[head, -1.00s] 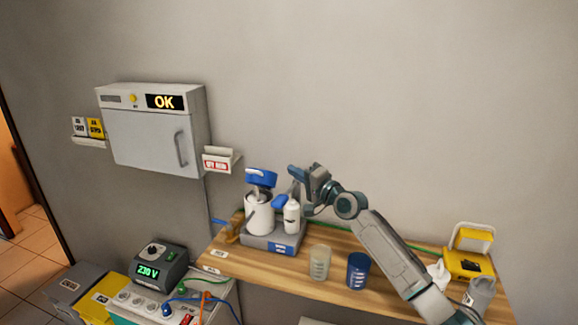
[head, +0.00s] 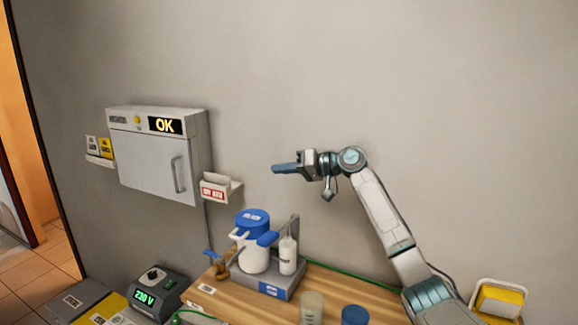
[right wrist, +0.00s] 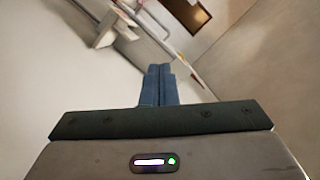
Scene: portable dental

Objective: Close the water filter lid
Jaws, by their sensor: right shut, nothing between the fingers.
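The water filter is a white canister (head: 254,252) standing on a grey base with a blue label. Its blue lid (head: 253,222) sits down flat on the canister's top and looks closed. My right gripper (head: 275,169) is above and to the right of the filter, in the air in front of the wall, clear of the lid. Its fingers are together and empty. They also show together in the right wrist view (right wrist: 159,84). My left gripper is not in view.
A white bottle (head: 288,256) stands beside the canister on the grey base (head: 272,284). A clear cup (head: 312,308) and a blue cup (head: 355,316) stand at the front of the wooden counter (head: 333,284). A wall cabinet (head: 150,160) reading OK hangs at left, with a small holder (head: 216,190) beside it.

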